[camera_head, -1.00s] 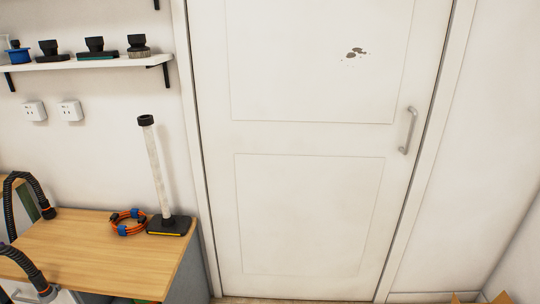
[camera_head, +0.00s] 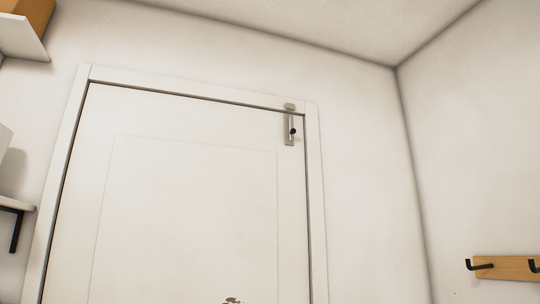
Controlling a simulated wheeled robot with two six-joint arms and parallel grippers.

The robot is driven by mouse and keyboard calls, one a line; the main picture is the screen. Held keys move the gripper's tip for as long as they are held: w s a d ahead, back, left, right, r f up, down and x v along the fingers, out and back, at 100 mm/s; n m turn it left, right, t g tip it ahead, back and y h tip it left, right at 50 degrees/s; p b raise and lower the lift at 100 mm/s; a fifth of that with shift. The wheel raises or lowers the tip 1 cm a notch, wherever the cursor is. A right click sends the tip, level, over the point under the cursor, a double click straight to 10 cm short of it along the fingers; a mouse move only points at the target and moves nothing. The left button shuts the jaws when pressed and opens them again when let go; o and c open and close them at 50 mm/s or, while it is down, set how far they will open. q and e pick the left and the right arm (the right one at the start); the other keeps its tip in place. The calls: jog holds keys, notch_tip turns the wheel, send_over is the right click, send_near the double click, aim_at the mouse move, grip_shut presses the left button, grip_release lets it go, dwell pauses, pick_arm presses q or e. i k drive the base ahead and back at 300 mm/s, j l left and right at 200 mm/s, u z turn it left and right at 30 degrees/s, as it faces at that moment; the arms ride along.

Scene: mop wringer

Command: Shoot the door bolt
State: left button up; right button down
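The door bolt (camera_head: 289,127) is a narrow upright metal fitting at the top right corner of the white door (camera_head: 190,210). A small dark knob (camera_head: 293,131) sticks out from it near its middle. A metal piece (camera_head: 289,106) sits above it by the top of the door frame. I cannot tell whether the bolt reaches into that piece. The door appears closed in its frame. Neither of my grippers is in view.
A wooden rail with black hooks (camera_head: 505,268) is on the right wall. Shelf parts with a black bracket (camera_head: 16,230) and an orange-brown box (camera_head: 28,14) are at the left edge. The wall around the door's top right corner is bare.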

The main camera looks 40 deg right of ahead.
aim_at(291, 130)
jog(key=z, duration=1.5)
